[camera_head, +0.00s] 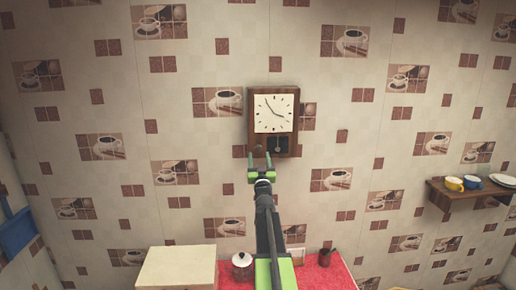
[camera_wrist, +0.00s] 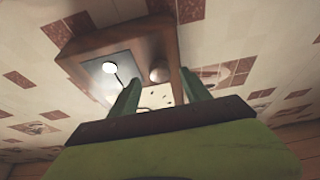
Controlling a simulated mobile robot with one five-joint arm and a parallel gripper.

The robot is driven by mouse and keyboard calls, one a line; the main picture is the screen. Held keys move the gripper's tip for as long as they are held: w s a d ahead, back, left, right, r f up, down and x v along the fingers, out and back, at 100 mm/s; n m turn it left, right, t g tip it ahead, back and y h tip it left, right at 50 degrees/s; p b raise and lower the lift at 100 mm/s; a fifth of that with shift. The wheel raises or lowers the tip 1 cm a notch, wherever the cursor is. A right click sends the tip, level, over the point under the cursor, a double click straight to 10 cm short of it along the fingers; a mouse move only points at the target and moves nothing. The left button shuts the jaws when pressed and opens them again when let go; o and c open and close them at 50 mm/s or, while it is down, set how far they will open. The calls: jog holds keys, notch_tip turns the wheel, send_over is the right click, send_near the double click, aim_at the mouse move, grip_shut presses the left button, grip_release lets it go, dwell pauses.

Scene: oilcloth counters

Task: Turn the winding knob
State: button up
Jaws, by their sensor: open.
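A wooden wall clock (camera_head: 287,97) with a cream dial hangs on the tiled wall. A dark pendulum window (camera_head: 281,146) is at its lower right. In the wrist view the clock (camera_wrist: 85,40) appears upside down, seen close from below. A small round knob (camera_wrist: 158,73), likely the winding knob, shows on its lower part beside the pendulum window. My gripper (camera_head: 260,157) is raised at the clock's lower left corner. In the wrist view its two fingers (camera_wrist: 158,95) are spread and empty, pointing toward the clock, with the knob beyond them, apart from both.
A wooden shelf (camera_head: 460,201) with a yellow mug (camera_head: 454,184), a blue mug (camera_head: 473,182) and plates (camera_head: 503,180) is on the right wall. Below are a cream box (camera_head: 177,267), a lidded jar (camera_head: 242,266) and a red cloth (camera_head: 335,276). The wall around the clock is free.

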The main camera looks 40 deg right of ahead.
aim_at(258, 151)
jog(key=x, duration=0.3)
jog(key=shift+w+d+r+p, duration=0.1)
jog(key=shift+w+d+p, duration=0.2)
jog(key=shift+p, duration=0.1)
jog(key=shift+a, duration=0.1)
jog(key=shift+c, duration=0.5)
grip_shut()
jog(key=shift+m, duration=0.3)
